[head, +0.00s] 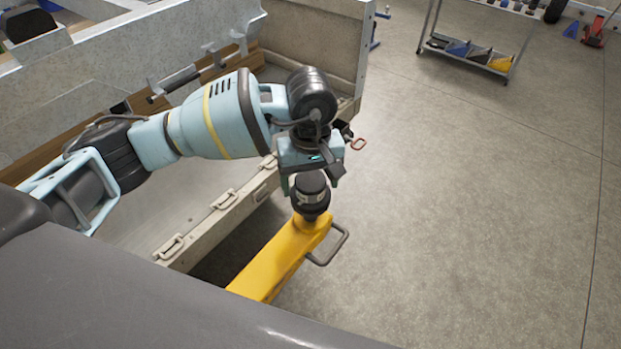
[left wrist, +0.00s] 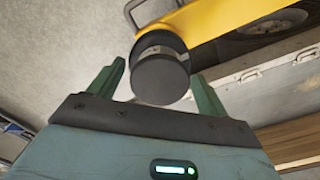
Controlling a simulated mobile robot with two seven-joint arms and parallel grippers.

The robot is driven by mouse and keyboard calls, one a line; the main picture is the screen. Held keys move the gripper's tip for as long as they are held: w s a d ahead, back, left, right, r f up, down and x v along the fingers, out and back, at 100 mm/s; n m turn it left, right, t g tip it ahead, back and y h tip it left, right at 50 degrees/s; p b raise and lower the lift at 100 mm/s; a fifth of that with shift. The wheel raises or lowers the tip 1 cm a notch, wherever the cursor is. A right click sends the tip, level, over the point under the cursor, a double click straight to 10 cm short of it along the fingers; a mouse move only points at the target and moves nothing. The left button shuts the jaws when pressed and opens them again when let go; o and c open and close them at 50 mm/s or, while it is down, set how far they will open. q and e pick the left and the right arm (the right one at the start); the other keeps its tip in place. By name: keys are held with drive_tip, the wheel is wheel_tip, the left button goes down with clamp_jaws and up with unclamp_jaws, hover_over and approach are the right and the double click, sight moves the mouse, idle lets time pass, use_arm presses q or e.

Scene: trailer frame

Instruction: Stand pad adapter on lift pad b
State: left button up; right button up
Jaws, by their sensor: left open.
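The pad adapter (head: 309,192) is a dark cylinder with a grey band. It looks upright on the end of the yellow lift arm (head: 270,262); the lift pad beneath it is mostly hidden, and I cannot tell which letter it has. My left gripper (head: 311,182) is just above the adapter, fingers pointing down. In the left wrist view my left gripper (left wrist: 160,75) has its two green fingers apart, with the adapter (left wrist: 160,76) between and beyond them. The gap shows on the left side; on the right, the finger looks close to the adapter. My right gripper is not in view.
A grey metal handle (head: 333,247) sticks out from the lift arm's right side. The trailer frame's side rail (head: 205,232) with latches runs close on the left. A trolley with bins (head: 478,55) stands far back. Floor to the right is clear.

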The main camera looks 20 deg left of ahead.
sight(311, 180)
use_arm(q)
wheel_tip(311, 180, up, 12)
drive_tip(key=shift+r, duration=0.2)
idle(0.4)
drive_tip(key=shift+f, duration=0.1)
idle(0.4)
